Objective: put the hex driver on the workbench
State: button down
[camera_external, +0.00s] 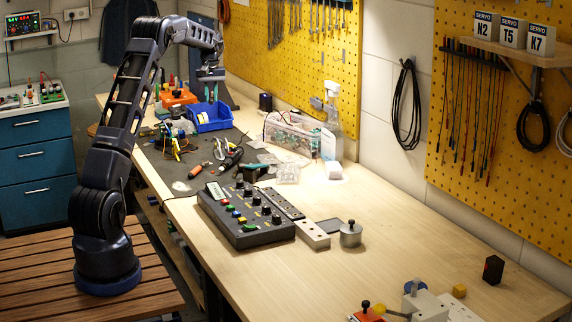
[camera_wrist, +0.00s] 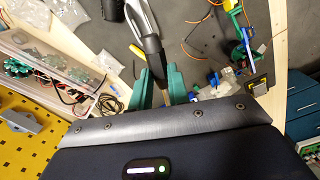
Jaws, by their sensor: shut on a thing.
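My gripper (camera_external: 212,92) is high over the far part of the workbench (camera_external: 330,270), above the blue bin in the external view. In the wrist view its teal fingers (camera_wrist: 158,85) are closed around a slim dark and silver tool, which looks like the hex driver (camera_wrist: 150,42). The tool runs up from between the fingers to the top of the picture. Its end near the fingers is partly hidden. In the external view I cannot make out the held tool clearly.
A blue bin (camera_external: 209,117) stands below my gripper on a dark mat (camera_external: 180,187). Loose tools, wires and a clear box (camera_external: 290,135) crowd that end. A button-and-knob control box (camera_external: 243,217) sits mid-bench. Bare wood lies to its right, before several blocks.

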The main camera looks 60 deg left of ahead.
jog(key=w+d+m, duration=0.4)
jog(key=w+d, duration=0.7)
jog(key=d, duration=0.5)
jog(key=m, duration=1)
send_over(341, 209)
notch_tip(341, 209, down, 20)
jog(key=shift+f, duration=0.1)
jog(key=c, duration=1.6)
grip_release()
jog(key=shift+o, duration=1.3)
